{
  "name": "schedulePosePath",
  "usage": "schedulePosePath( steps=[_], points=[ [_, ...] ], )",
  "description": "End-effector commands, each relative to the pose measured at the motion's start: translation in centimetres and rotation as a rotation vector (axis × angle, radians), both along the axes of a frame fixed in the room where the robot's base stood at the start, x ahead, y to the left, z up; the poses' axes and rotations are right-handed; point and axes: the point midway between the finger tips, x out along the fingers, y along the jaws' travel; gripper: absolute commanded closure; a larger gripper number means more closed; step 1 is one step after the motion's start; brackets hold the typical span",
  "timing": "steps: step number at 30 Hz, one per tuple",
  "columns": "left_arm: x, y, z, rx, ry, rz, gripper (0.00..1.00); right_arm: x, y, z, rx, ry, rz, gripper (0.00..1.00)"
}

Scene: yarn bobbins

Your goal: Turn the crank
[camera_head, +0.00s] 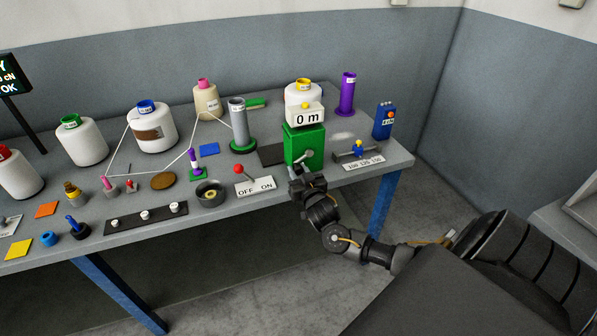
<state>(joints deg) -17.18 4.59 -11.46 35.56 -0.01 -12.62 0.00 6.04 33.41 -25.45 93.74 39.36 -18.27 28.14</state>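The crank (307,156) is a small light-coloured handle on the front of a green box (303,137) at the right part of the table. A white "0 m" display (306,117) sits on top of the box. My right gripper (302,174) is just below and in front of the crank, very close to it. I cannot tell whether it touches the crank or whether its fingers are open or shut. The gripper hides the lower front of the box. My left gripper is not in view.
An OFF/ON switch (255,186) with a red knob is left of my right gripper. A blue slider unit (359,151) is to the right. A grey bobbin on a green base (241,128) stands left of the box. Large yarn cones (151,128) fill the back left.

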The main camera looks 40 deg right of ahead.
Motion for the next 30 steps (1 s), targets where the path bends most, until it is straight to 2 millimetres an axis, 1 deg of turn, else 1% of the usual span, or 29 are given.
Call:
schedulePosePath(
  steps=[1,3,4,11,17,26,30],
  points=[
    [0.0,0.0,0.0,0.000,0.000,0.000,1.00,0.0,0.0,0.0,0.000,0.000,0.001,0.89],
    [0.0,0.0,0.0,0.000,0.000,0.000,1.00,0.0,0.0,0.0,0.000,0.000,0.001,0.98],
    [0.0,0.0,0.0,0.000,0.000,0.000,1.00,0.0,0.0,0.0,0.000,0.000,0.001,1.00],
    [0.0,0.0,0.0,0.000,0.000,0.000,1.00,0.0,0.1,0.0,0.007,-0.002,0.001,1.00],
    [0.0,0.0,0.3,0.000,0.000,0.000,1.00,0.1,0.2,0.4,0.060,-0.021,0.001,1.00],
    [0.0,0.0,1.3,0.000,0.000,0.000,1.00,0.3,0.9,1.8,0.272,-0.095,0.001,1.00],
    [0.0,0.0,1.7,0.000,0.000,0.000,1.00,0.8,1.6,2.6,0.400,-0.138,0.011,1.00]
  ],
)
